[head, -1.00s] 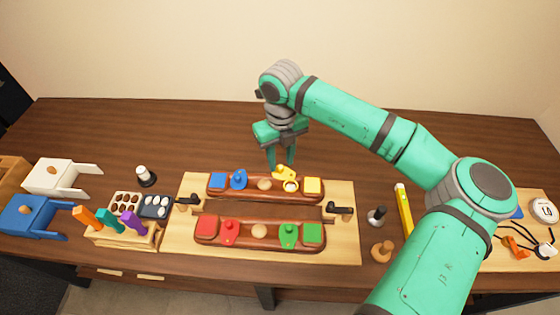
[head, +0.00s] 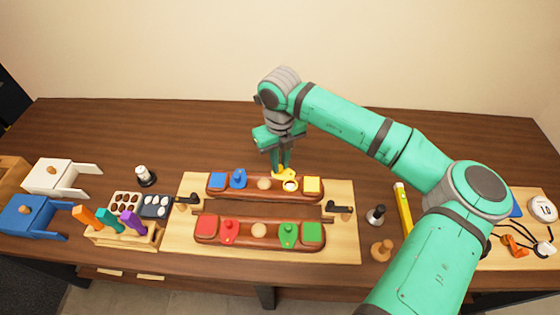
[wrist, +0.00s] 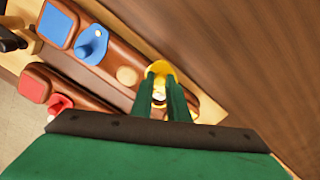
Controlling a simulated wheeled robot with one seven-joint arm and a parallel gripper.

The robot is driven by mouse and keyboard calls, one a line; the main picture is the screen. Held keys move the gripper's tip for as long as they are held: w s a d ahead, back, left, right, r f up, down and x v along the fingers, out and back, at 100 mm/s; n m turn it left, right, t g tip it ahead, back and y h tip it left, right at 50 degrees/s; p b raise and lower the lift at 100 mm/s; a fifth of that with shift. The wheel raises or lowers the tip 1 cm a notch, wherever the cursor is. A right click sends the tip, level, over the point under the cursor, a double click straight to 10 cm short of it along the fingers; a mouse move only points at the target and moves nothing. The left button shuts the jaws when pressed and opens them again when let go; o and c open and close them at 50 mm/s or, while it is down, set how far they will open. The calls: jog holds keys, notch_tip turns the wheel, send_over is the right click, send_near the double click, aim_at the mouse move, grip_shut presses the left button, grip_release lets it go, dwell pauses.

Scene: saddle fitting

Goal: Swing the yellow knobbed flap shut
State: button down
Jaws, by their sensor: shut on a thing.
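The yellow knobbed flap (head: 281,172) is at the right part of the far brown block (head: 215,192), beside a yellow square (head: 312,185).
A blue knobbed flap (head: 238,179) sits on the same block. The near block carries a red flap (head: 229,232) and a green flap (head: 289,235). Black clamps (head: 341,208) stand at both sides of the board. The table behind is clear.

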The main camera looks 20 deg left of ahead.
jog(key=shift+s+n, duration=0.3)
jog(key=shift+n, duration=0.9)
jog(key=n, duration=0.1)
jog(key=s+n, duration=0.1)
jog(key=n, duration=0.1)
jog(key=shift+d, duration=0.3)
jog(key=n, duration=0.3)
jog(key=s+d+n, duration=0.1)
jog(key=n, duration=0.2)
jog(key=d+n, duration=0.1)
jog(key=n, duration=0.3)
jog(key=shift+s+d, duration=0.15)
jog(key=shift+s, duration=0.15)
jog(key=shift+d+n, duration=0.3)
jog(key=shift+n, duration=0.95)
jog(key=shift+d+n, duration=0.3)
jog(key=shift+n, duration=0.95)
jog(key=shift+w, duration=0.1)
jog(key=c, duration=1.7)
grip_release()
